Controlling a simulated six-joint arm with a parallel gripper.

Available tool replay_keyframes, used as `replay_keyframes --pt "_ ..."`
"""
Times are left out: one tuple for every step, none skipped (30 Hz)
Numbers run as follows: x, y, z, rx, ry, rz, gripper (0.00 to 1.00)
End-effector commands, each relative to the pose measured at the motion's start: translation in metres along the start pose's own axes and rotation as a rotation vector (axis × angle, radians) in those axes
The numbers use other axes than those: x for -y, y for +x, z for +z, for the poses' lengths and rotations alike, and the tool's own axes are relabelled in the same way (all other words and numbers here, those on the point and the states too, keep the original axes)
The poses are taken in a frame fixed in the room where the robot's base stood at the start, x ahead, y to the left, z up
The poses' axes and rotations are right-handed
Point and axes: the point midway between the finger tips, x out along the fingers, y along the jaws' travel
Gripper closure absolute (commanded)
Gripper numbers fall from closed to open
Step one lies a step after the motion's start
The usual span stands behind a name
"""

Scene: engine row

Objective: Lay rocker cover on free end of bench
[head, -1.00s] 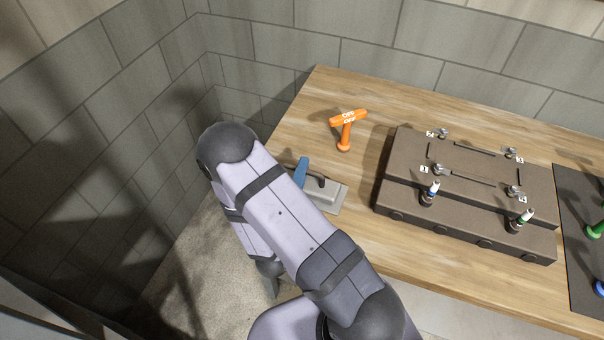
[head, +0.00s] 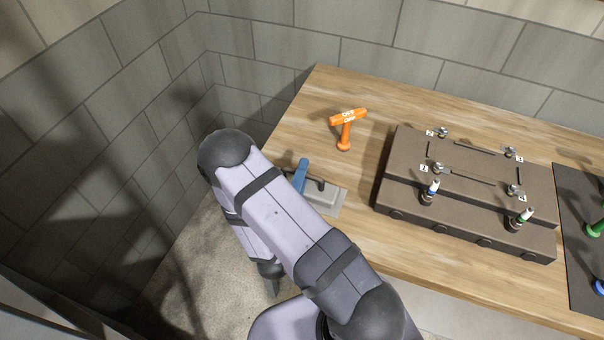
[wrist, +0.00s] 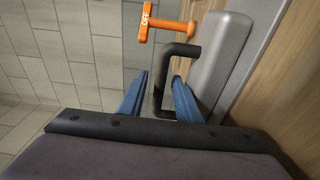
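The rocker cover (head: 328,199) is a grey box on a flange with a black bar handle (wrist: 161,95). It lies at the left end of the wooden bench (head: 290,110), partly hidden by my arm in the head view. My gripper (wrist: 160,77) has two blue fingers, one on each side of the handle in the wrist view. The fingers are apart, with gaps showing beside the handle. In the head view one blue finger (head: 301,176) shows beside the handle; the other is hidden.
An orange T-shaped handle labelled OFF (head: 345,132) stands on the bench behind the cover. A brown engine block (head: 470,220) with clamps and plugs stands to the right. A dark mat (head: 575,230) lies beyond it. Block walls border the bench.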

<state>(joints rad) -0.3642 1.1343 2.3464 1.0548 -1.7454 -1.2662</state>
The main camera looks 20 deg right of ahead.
Motion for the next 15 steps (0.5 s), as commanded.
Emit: replay_keyframes --pt "0.000 0.000 0.000 0.000 0.000 0.000 0.69" --pt "0.000 0.000 0.000 0.000 0.000 0.000 0.69" --pt "-0.001 0.000 0.000 0.000 0.000 0.000 0.69" --pt "-0.002 0.000 0.000 0.000 0.000 0.000 0.69" --pt "-0.003 0.000 0.000 0.000 0.000 0.000 0.69" --pt "-0.005 0.000 0.000 0.000 0.000 0.000 0.69" --pt "-0.003 -0.002 -0.001 -0.002 0.000 0.000 0.69" --pt "-0.002 -0.004 -0.001 -0.003 0.000 -0.001 0.69" --pt "-0.001 -0.006 -0.002 -0.004 0.000 -0.001 0.69" --pt "-0.001 -0.009 -0.002 -0.004 0.001 -0.001 0.69" --pt "-0.001 -0.012 -0.002 -0.005 0.001 -0.001 0.69" --pt "-0.001 -0.016 -0.002 -0.006 0.000 -0.001 0.69" --pt "0.000 -0.019 -0.002 -0.006 0.000 0.000 0.69" --pt "0.000 -0.023 -0.002 -0.007 0.000 0.000 0.69" --pt "0.000 -0.028 -0.002 -0.006 0.000 0.000 0.69"
